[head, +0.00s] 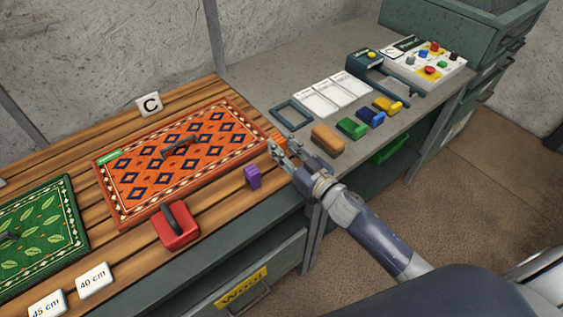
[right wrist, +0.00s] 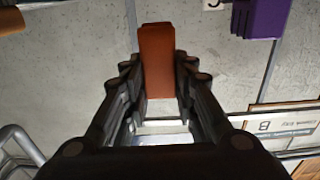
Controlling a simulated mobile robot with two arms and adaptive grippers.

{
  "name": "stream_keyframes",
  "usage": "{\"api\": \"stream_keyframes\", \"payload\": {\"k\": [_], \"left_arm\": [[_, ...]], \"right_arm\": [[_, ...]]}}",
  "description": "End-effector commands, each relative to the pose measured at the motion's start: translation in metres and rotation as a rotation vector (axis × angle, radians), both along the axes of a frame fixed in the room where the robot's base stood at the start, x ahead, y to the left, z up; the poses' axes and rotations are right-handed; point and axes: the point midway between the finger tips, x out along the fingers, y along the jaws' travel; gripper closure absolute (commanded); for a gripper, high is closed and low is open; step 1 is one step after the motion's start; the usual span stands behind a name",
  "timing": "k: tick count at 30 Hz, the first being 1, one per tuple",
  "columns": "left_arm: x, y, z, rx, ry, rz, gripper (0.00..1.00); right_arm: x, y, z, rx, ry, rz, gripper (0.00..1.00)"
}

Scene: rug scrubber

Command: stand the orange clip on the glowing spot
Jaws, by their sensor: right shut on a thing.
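The orange clip (right wrist: 157,60) is between the fingers of my right gripper (right wrist: 158,85) in the right wrist view, its far end sticking out past the fingertips. In the head view my right gripper (head: 280,150) is shut on it, by the corner where the wooden bench meets the grey table. Most of the clip is hidden there by the fingers. A purple clip (head: 252,177) stands on the bench just left of the gripper, and also shows in the right wrist view (right wrist: 262,17). I cannot make out a glowing spot in either view. My left gripper is not in view.
An orange patterned rug (head: 215,142) lies on the wooden bench, with a red scrubber (head: 177,229) in front. A brown block (head: 328,138), a green clip (head: 352,127), a blue clip (head: 371,117) and a yellow clip (head: 388,104) line the grey table. A button panel (head: 425,65) stands behind.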

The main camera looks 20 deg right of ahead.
Motion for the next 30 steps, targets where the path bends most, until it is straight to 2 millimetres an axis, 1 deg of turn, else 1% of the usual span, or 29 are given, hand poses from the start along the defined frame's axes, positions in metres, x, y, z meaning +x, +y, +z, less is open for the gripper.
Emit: {"api": "stream_keyframes", "payload": {"k": [4,7,12,21,26,27,29,30], "left_arm": [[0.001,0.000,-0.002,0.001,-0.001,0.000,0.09],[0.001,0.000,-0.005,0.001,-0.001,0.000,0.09],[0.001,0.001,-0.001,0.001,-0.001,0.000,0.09],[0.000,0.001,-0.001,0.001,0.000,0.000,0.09],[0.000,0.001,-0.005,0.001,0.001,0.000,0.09],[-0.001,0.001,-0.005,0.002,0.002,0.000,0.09],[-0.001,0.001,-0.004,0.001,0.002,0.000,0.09],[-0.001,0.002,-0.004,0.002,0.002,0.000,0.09]], "right_arm": [[0.000,0.000,-0.016,0.001,0.003,-0.001,0.89],[-0.001,0.001,-0.034,0.003,0.004,-0.001,0.89],[0.000,0.000,-0.049,0.000,0.001,-0.001,0.89],[0.000,0.000,-0.052,-0.001,-0.001,0.001,0.89],[0.000,0.001,-0.057,-0.001,-0.001,0.001,0.89],[0.000,0.001,-0.057,-0.001,-0.001,0.001,0.70],[0.000,0.001,-0.056,-0.001,-0.001,0.001,0.56],[0.000,0.001,-0.056,-0.001,0.000,0.001,0.54]]}}
